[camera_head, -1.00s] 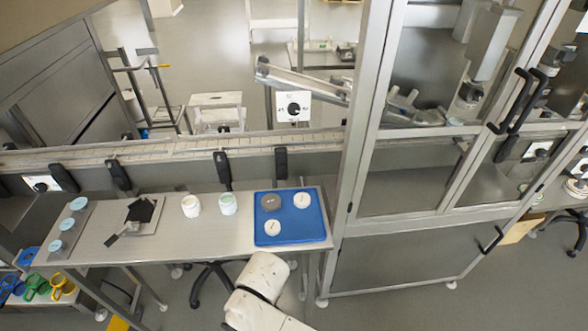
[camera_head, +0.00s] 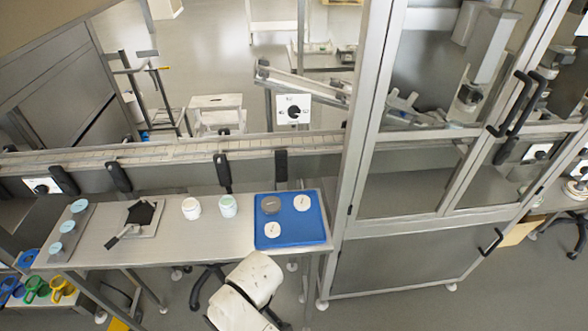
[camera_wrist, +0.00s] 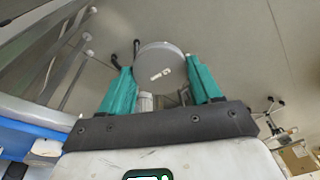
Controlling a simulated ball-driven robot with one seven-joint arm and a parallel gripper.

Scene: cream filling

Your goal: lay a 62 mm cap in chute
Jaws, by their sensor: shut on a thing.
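In the wrist view my gripper (camera_wrist: 158,74) has teal fingers shut on a round pale grey cap (camera_wrist: 158,58) with a small white label. The cap is held near the fingertips, over the floor. Its size cannot be read. In the head view neither gripper nor held cap shows, only my white arm at the bottom. A sloping metal channel (camera_head: 300,82), which looks like the chute, stands behind the conveyor. The blue tray (camera_head: 313,238) on the table holds a grey disc (camera_head: 270,204) and two white discs (camera_head: 302,202) (camera_head: 272,230), apart from each other.
Two white jars (camera_head: 191,208) (camera_head: 228,206) stand left of the tray. A dark scraper (camera_head: 127,228) lies on a plate (camera_head: 150,233), and a rack (camera_head: 68,230) of pale blue discs is at far left. The conveyor (camera_head: 180,152) runs behind the table; a framed glass cabinet (camera_head: 350,190) stands right.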

